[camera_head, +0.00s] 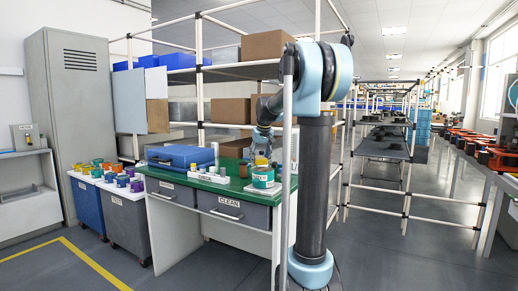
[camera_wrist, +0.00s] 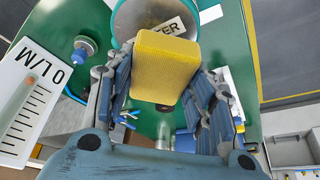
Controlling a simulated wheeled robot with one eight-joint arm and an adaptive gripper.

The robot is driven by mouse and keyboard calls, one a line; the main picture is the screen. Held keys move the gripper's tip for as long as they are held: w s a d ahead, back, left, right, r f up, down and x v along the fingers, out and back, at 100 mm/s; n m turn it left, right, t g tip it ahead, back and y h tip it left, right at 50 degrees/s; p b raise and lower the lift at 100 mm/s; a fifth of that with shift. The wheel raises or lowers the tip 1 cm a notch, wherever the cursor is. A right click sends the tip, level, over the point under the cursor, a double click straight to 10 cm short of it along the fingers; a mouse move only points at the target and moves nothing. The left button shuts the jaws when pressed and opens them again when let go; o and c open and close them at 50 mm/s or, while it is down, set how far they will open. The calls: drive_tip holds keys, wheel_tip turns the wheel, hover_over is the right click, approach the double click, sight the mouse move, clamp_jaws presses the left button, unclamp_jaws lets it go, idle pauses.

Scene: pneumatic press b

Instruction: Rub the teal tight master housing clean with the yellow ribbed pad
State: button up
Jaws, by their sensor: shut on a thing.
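The teal master housing (camera_head: 263,178) is a round can with a white label, standing on the right part of the green bench top. In the wrist view its round grey top (camera_wrist: 150,14) shows behind the pad, with a label ending in "TER". My gripper (camera_wrist: 158,88) is shut on the yellow ribbed pad (camera_wrist: 165,62), one blue-grey finger on each side. The pad covers part of the housing; I cannot tell whether they touch. In the head view my gripper (camera_head: 262,148) is above the housing, and the pad (camera_head: 261,160) shows small beneath it.
The green bench (camera_head: 225,188) has drawers below, one marked CLEAN. A blue case (camera_head: 180,157) stands on its left part, with small parts in front. A white scale card (camera_wrist: 30,95) is left in the wrist view. Bins (camera_head: 127,215) of coloured parts stand left of the bench.

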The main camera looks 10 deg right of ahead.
drive_tip(key=shift+a+r, duration=0.15)
drive_tip(key=shift+r, duration=2.6)
